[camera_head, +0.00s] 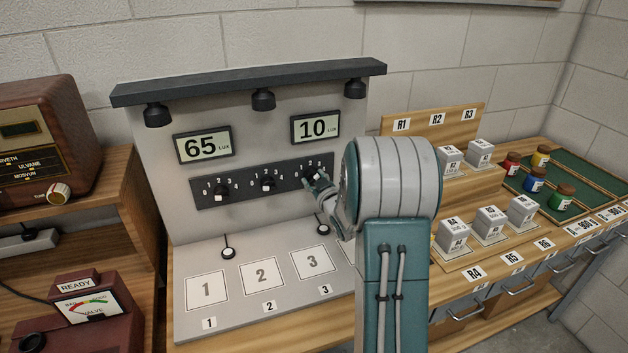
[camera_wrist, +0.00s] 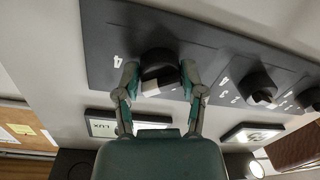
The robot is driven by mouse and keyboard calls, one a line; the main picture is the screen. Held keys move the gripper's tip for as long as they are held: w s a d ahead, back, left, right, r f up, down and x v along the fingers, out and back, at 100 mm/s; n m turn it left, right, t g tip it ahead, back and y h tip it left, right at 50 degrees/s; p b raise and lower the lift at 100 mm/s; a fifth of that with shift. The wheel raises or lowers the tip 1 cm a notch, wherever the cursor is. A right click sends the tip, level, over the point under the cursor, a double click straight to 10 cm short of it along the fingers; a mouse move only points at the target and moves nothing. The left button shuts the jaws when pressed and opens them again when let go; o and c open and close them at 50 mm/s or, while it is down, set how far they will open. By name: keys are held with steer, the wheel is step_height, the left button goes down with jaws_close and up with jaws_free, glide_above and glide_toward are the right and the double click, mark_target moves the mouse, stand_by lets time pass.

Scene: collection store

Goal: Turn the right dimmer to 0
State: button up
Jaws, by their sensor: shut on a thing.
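The right dimmer is a dark round knob (camera_wrist: 159,60) with a white pointer mark. My gripper (camera_wrist: 160,76) is shut on it, one finger on each side in the wrist view. In the head view my gripper (camera_head: 318,178) reaches the right end of the dark dimmer panel (camera_head: 241,191) and hides most of this knob and part of its scale. A "4" shows left of the knob in the wrist view; the exact setting cannot be read. The right display (camera_head: 315,127) reads 10 Lux.
The left dimmer (camera_head: 221,190) and middle dimmer (camera_head: 267,181) sit beside it on the panel. The left display (camera_head: 203,146) reads 65 Lux. Numbered pads lie below. A bench with labelled grey blocks and coloured jars (camera_head: 534,179) is at right; a radio (camera_head: 45,140) is at left.

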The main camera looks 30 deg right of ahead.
steer(key=n, duration=0.6)
steer(key=shift+r, duration=0.15)
steer(key=n, duration=0.3)
steer(key=shift+n, duration=0.3)
steer(key=n+h, duration=0.1)
steer(key=n, duration=0.2)
steer(key=shift+a+g, duration=0.1)
steer(key=shift+g, duration=0.2)
steer(key=n, duration=0.7)
steer(key=shift+h, duration=0.3)
steer(key=n, duration=0.6)
steer(key=shift+a+f, duration=0.1)
steer(key=shift+f, duration=0.25)
steer(key=o, duration=1.1)
steer(key=shift+o, duration=0.2)
steer(key=shift+r, duration=0.15)
